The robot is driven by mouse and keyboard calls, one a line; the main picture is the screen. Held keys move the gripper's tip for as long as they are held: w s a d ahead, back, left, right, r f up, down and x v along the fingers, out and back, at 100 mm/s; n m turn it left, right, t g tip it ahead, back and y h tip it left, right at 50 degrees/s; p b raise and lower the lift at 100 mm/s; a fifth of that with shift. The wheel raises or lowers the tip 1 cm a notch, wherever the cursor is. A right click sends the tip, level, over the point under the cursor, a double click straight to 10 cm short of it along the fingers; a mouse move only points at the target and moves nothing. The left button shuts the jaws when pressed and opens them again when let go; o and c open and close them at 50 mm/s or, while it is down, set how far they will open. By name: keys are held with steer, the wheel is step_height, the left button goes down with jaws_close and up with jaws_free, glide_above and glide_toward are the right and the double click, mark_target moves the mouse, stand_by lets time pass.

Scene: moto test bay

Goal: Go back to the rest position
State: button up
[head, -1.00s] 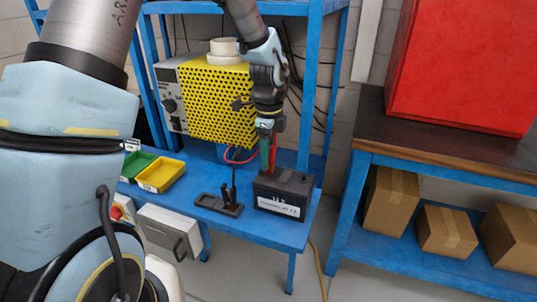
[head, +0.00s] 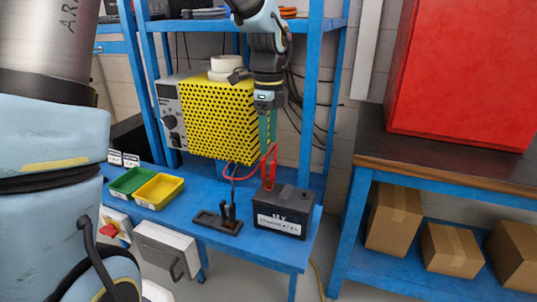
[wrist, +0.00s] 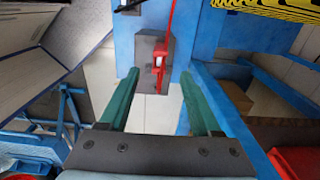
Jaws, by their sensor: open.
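My gripper (head: 268,140) hangs in the head view above the black 12 V battery (head: 281,211), in front of the yellow perforated box. In the wrist view its two green fingers (wrist: 160,74) are spread wide with nothing held between them. A red clamp (head: 269,172) with a red cable stands on the battery's left part, below the fingertips. In the wrist view the red clamp (wrist: 158,66) shows beyond the fingertips, in the gap between them.
A black holder (head: 217,222) with a black clamp lies left of the battery on the blue bench. Green (head: 131,181) and yellow (head: 158,190) bins sit further left. A yellow perforated unit (head: 220,115) and blue shelf posts stand close behind. A red cabinet (head: 460,75) stands right.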

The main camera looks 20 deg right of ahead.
steer(key=shift+r, duration=0.45)
steer(key=s+a+f+n, duration=0.2)
steer(key=a+n, duration=1)
steer(key=a, duration=0.3)
steer(key=s+a+f+n+t, duration=0.1)
steer(key=s+a+f+n, duration=0.1)
steer(key=a+n, duration=1.1)
steer(key=shift+a+f+n+t, duration=0.3)
steer(key=shift+a+f, duration=0.5)
steer(key=shift+a, duration=0.3)
